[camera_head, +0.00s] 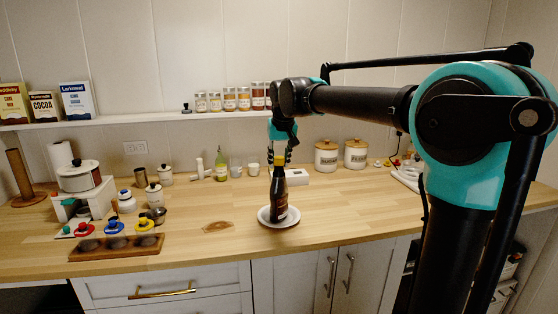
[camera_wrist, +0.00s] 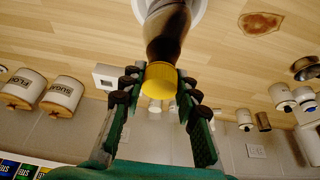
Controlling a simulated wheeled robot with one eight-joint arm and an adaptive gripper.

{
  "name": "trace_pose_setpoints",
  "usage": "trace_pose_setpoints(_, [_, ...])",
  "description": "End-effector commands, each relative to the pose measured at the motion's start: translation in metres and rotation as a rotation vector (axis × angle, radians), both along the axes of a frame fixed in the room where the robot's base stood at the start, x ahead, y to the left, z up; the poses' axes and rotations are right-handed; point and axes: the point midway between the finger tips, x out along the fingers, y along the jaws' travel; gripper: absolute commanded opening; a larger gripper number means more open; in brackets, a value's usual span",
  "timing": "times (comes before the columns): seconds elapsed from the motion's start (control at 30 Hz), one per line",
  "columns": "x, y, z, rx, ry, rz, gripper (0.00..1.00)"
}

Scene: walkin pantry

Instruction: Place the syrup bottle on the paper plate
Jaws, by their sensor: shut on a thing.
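The syrup bottle (camera_head: 279,193) is dark with a yellow cap and stands upright at the white paper plate (camera_head: 264,216) on the wooden counter. My gripper (camera_head: 281,158) is above it, shut on its top. In the wrist view, the fingers of my gripper (camera_wrist: 161,82) sit on either side of the yellow cap (camera_wrist: 161,75), and the dark bottle (camera_wrist: 168,35) extends away over the plate (camera_wrist: 197,10). The bottle's base looks to be within the plate's rim. I cannot tell whether it touches the plate.
White canisters (camera_head: 326,157) stand at the back right, and a green bottle (camera_head: 221,166) at the back middle. A shelf (camera_head: 150,120) with spice jars runs along the wall. Counter around the plate is clear.

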Motion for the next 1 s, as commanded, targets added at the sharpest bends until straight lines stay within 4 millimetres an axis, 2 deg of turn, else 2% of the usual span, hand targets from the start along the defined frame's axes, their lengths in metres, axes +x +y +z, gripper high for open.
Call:
trace_pose_setpoints(0.03, [0.000,0.000,-0.001,0.000,0.000,0.000,0.34])
trace_pose_setpoints(0.17, [0.000,0.000,0.000,0.000,0.000,0.000,0.50])
trace_pose_setpoints(0.57, [-0.001,0.000,0.006,0.000,0.000,0.000,0.51])
trace_pose_setpoints(0.67, [-0.006,-0.002,0.017,0.000,0.000,0.000,0.51])
trace_pose_setpoints(1.0, [-0.031,-0.009,0.080,0.000,0.000,0.001,0.51])
